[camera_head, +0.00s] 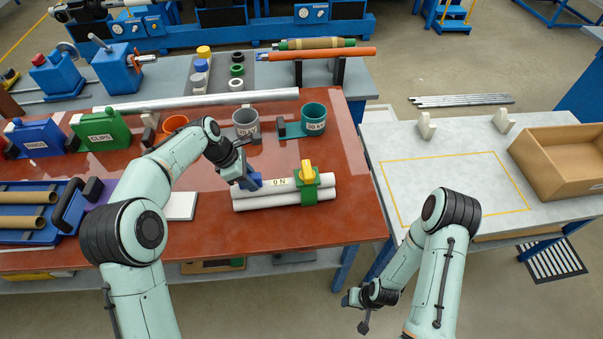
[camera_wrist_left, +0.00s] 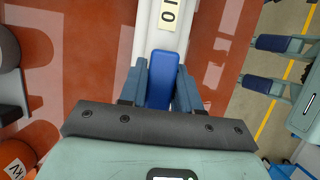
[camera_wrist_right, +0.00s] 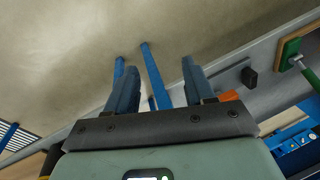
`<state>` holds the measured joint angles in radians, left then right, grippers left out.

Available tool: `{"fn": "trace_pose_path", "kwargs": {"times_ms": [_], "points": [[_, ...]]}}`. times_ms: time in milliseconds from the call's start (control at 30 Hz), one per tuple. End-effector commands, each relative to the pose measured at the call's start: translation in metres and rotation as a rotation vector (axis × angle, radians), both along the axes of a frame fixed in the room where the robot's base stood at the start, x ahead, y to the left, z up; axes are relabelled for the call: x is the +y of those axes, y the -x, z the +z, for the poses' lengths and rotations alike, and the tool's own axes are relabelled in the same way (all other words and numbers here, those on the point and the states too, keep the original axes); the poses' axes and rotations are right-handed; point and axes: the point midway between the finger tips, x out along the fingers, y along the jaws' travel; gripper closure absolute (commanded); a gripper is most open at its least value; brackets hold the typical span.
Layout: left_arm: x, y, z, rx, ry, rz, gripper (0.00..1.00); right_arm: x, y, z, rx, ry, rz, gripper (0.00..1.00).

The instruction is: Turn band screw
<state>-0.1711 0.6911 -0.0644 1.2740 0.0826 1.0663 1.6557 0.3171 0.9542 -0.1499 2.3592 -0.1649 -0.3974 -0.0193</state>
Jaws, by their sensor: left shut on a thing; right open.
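Two white tubes (camera_head: 280,199) lie side by side on the red tabletop, with a label on the upper one. A green band (camera_head: 326,181) with a yellow screw knob (camera_head: 307,173) on top goes around their right end. My left gripper (camera_head: 246,182) is shut on a blue block (camera_head: 254,181) at the tubes' left end. In the left wrist view, the blue block (camera_wrist_left: 162,78) sits between both fingers, in line with the white tube (camera_wrist_left: 163,30). My right gripper (camera_head: 361,307) hangs low in front of the tables. In the right wrist view, its fingers (camera_wrist_right: 158,72) are apart and empty.
Green (camera_head: 314,117) and grey (camera_head: 245,121) cups stand behind the tubes. A long silver rod (camera_head: 200,101) lies at the red table's back. The grey table (camera_head: 435,170) at right has a clear yellow-outlined area and a cardboard box (camera_head: 560,165).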

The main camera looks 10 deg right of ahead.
Motion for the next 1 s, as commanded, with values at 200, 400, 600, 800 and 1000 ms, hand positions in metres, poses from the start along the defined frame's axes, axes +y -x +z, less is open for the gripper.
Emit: {"fn": "trace_pose_path", "kwargs": {"times_ms": [200, 400, 600, 800, 1000], "points": [[0.001, 0.000, 0.000, 0.000, 0.000, 0.001, 1.00, -0.181, -0.068, 0.012, -0.214, 0.320, 0.199, 0.47], [0.001, 0.000, 0.000, 0.000, 0.000, 0.001, 1.00, -0.337, -0.083, 0.074, -0.260, 0.622, 0.445, 0.47], [0.000, 0.000, 0.000, 0.000, 0.000, 0.001, 1.00, -0.441, -0.072, 0.149, -0.199, 0.838, 0.671, 0.47], [0.000, 0.000, 0.000, 0.000, 0.000, 0.001, 1.00, -0.468, -0.107, 0.217, -0.173, 0.958, 1.012, 0.47], [0.000, 0.000, 0.000, 0.000, 0.000, 0.001, 1.00, -0.390, -0.190, 0.236, -0.283, 0.934, 1.354, 0.47]]}}
